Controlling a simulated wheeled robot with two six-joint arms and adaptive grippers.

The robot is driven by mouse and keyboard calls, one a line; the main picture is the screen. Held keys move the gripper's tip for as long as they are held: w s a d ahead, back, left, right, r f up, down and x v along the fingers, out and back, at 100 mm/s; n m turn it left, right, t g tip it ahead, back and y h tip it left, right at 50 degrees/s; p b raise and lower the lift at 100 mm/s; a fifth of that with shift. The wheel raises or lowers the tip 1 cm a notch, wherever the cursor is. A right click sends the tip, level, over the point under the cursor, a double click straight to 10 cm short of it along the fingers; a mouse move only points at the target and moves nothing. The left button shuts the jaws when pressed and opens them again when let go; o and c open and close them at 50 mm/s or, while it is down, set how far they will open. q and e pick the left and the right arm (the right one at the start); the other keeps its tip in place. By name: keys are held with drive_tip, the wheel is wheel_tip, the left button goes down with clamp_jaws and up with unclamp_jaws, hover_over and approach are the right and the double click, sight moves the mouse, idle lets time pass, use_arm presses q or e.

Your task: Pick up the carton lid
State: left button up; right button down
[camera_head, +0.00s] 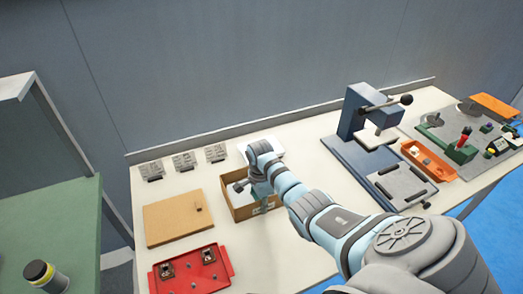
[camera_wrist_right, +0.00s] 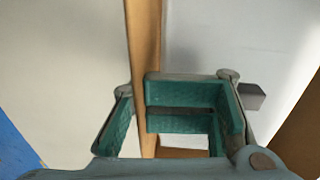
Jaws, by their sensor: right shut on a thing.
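The carton lid seems to be the flat tan board (camera_head: 178,217) with a small dark knob, lying on the table left of the open carton (camera_head: 239,213). My right gripper (camera_head: 260,196) reaches down at the carton, not at the board. In the right wrist view its teal-padded fingers (camera_wrist_right: 140,118) are on either side of a thin brown wall (camera_wrist_right: 146,40), which looks like a carton wall. The exact contact is partly hidden by the fingers. A grey block (camera_wrist_right: 252,96) shows beside the right finger. My left gripper is not in view.
A red tray (camera_head: 190,272) lies in front of the board. A blue press (camera_head: 365,115) and an orange tray (camera_head: 428,160) are on the right. A green surface (camera_head: 50,225) is at the far left.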

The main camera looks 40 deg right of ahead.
drive_tip(key=c, duration=1.9)
unclamp_jaws()
drive_tip(key=o, duration=0.8)
drive_tip(key=shift+r, duration=0.1)
drive_tip(key=shift+r, duration=0.3)
drive_tip(key=r+p, duration=0.1)
drive_tip(key=r, duration=0.2)
drive_tip(key=r+p, duration=0.1)
drive_tip(key=r, duration=0.3)
drive_tip(key=w+r+p, duration=0.1)
drive_tip(key=r, duration=0.3)
drive_tip(key=shift+d+r, duration=0.15)
drive_tip(key=shift+r, duration=0.1)
